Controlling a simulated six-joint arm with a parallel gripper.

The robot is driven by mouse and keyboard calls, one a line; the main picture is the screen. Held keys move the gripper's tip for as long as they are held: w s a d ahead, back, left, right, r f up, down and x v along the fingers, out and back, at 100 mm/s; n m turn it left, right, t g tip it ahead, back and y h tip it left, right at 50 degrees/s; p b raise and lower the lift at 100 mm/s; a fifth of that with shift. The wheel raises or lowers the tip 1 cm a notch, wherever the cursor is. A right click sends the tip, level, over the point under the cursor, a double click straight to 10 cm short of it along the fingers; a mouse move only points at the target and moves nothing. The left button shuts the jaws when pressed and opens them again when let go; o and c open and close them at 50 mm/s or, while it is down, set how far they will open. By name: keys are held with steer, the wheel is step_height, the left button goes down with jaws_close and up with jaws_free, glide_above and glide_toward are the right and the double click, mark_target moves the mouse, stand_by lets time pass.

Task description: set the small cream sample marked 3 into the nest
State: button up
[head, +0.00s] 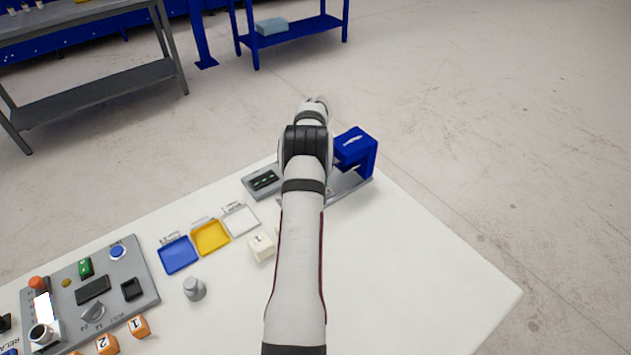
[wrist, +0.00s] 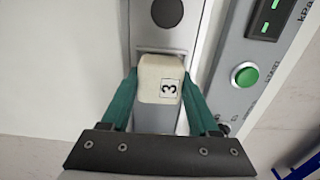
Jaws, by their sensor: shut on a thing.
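The small cream sample marked 3 (wrist: 160,78) is between the two green fingers of my gripper (wrist: 162,88) in the wrist view. My gripper is shut on it, with the 3 facing the camera and turned sideways. The sample is over a grey metal strip (wrist: 168,38) that has a dark round spot (wrist: 167,12) beyond the sample. I cannot tell which part is the nest, or whether the sample touches the strip. In the head view my arm hides the gripper and the sample.
A blue press frame (head: 355,148) stands on a grey base (head: 348,190) right of my arm. A gauge box (wrist: 265,45) with a green button is beside the strip. Another cream block (head: 262,247), blue, yellow and white trays (head: 240,220) and a control panel (head: 92,290) are left.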

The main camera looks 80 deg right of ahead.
steer(key=o, duration=1.4)
step_height(320, 180, up, 16)
steer(key=shift+f, duration=0.15)
